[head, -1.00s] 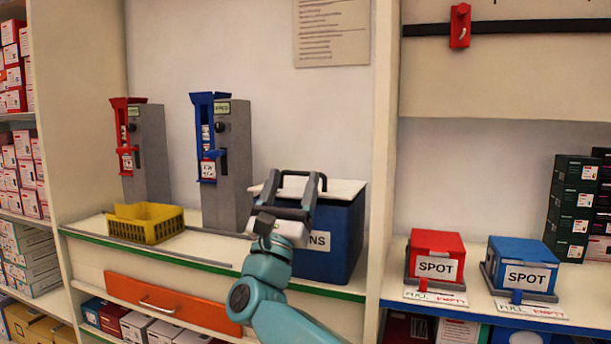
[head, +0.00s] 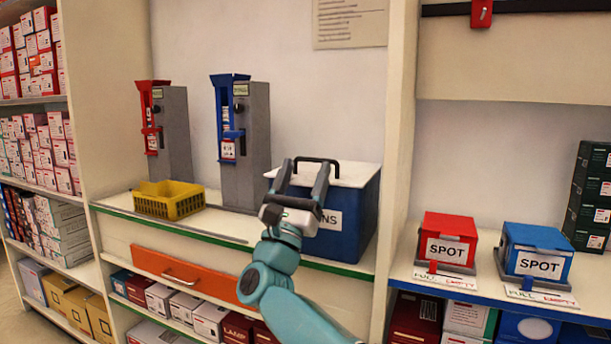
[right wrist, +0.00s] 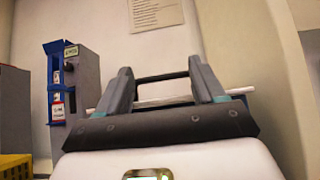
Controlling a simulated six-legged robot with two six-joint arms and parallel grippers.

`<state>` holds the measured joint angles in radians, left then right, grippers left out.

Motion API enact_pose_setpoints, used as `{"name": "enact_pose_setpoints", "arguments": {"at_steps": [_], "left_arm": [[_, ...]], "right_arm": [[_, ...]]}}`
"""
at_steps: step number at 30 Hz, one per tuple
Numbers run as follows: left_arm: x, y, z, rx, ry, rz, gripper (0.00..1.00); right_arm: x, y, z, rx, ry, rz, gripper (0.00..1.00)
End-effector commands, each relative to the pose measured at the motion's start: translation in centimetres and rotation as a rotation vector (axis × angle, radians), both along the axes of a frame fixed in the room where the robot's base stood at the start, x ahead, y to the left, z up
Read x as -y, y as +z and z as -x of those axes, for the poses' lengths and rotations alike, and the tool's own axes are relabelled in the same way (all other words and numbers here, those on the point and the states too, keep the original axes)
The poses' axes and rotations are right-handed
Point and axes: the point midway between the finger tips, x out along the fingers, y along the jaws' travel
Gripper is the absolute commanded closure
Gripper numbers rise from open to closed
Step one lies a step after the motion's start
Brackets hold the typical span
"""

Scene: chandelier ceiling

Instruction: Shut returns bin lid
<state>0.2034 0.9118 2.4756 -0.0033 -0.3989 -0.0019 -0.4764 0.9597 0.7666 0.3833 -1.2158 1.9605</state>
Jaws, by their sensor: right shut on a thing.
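The returns bin (head: 350,220) is a blue box on the counter, its label partly hidden by my right gripper, with only "NS" showing. Its white lid (head: 355,174) lies across the top; I cannot tell if it sits fully flush. A black handle (head: 318,159) stands on the lid. My right gripper (head: 303,170) is at the lid's front left, shut on the handle. In the right wrist view the handle bar (right wrist: 163,77) spans between my fingers (right wrist: 160,85), with the white lid edge (right wrist: 240,91) beyond. My left gripper is not in view.
A yellow basket (head: 168,199), a red-fronted dispenser (head: 175,135) and a blue-fronted one (head: 245,145) stand left of the bin. An upright panel (head: 397,150) is close on its right. Red (head: 449,240) and blue (head: 538,252) SPOT boxes sit beyond it. An orange drawer (head: 185,277) is below.

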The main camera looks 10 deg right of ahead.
Motion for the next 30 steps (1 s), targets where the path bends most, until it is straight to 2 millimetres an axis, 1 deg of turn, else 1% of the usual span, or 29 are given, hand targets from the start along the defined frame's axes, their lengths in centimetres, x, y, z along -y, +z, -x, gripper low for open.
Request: {"name": "enact_pose_setpoints", "arguments": {"at_steps": [1,2,3,11,16,20,23,30], "left_arm": [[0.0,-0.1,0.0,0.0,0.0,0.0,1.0],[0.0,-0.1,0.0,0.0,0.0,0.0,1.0],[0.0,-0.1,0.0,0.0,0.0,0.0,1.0],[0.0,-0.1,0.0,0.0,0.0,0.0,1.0],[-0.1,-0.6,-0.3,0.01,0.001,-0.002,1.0],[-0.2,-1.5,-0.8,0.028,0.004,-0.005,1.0],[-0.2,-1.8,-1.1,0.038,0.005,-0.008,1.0],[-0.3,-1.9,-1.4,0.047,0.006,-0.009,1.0]], "right_arm": [[-0.2,-0.6,-0.1,-0.007,0.001,0.001,0.25],[-0.2,-0.6,-0.1,-0.008,0.001,0.001,0.16],[-0.2,-0.6,-0.1,-0.008,0.001,0.001,0.11],[0.1,-0.4,0.0,-0.006,0.0,0.002,0.11],[-0.3,-1.3,0.7,-0.007,0.002,0.002,0.11],[-1.1,-3.0,2.0,-0.008,0.003,0.003,0.11],[-2.0,-4.6,3.3,-0.009,0.003,0.004,0.11],[-4.3,-8.9,6.9,-0.01,0.004,0.004,0.11]]}}
